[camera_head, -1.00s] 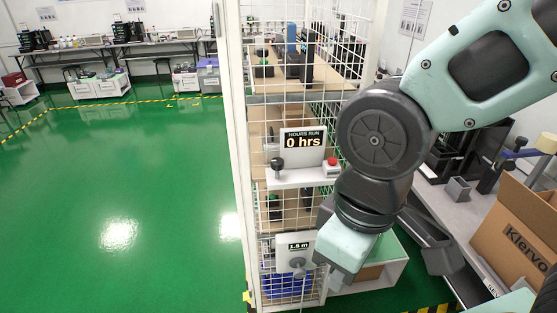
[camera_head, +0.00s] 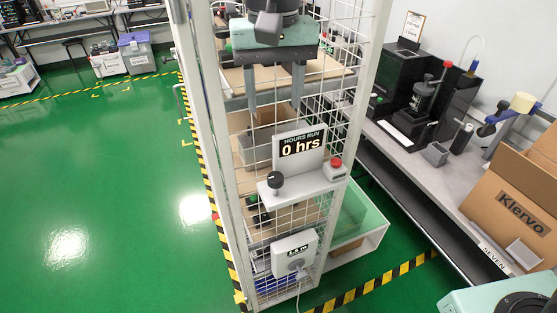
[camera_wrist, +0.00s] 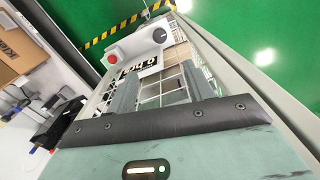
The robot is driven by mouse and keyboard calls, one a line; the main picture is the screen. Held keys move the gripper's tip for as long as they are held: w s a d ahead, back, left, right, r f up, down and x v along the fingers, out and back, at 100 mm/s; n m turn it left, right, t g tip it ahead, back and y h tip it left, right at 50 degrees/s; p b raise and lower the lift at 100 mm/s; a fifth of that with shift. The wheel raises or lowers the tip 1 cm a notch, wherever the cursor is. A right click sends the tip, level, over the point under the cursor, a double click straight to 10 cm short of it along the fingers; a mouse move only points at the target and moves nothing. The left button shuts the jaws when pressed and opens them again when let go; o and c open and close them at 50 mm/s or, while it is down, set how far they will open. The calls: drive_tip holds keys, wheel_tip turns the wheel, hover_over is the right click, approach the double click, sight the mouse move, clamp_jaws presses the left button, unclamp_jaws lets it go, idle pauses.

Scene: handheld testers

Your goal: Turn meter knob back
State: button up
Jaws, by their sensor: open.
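The hours meter (camera_head: 300,147) has a dark display reading "HOURS RUN 0 hrs". It stands on a grey shelf fixed to the white wire cage. A black round knob (camera_head: 275,180) with a white mark sits at the shelf's left end, and a red button (camera_head: 336,163) at its right. My gripper (camera_head: 274,104) is open and empty, its fingers pointing down above the meter, apart from the knob. In the wrist view the knob (camera_wrist: 160,36) shows beyond the fingertips, with the red button (camera_wrist: 113,55) to its left. The display is partly behind the fingers there.
Below hangs a white box (camera_head: 294,253) with a small display, a grey dial and a cable. The wire cage (camera_head: 345,100) surrounds shelves. A bench (camera_head: 410,165) with devices and a cardboard box (camera_head: 510,205) stand at the right. The green floor (camera_head: 100,180) at the left is clear.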

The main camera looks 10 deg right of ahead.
sight(275, 176)
wheel_tip(275, 176, down, 17)
drive_tip(key=p, duration=0.3)
drive_tip(key=shift+s, duration=0.15)
drive_tip(key=shift+c, duration=0.3)
drive_tip(key=shift+r, duration=0.1)
drive_tip(key=c, duration=0.9)
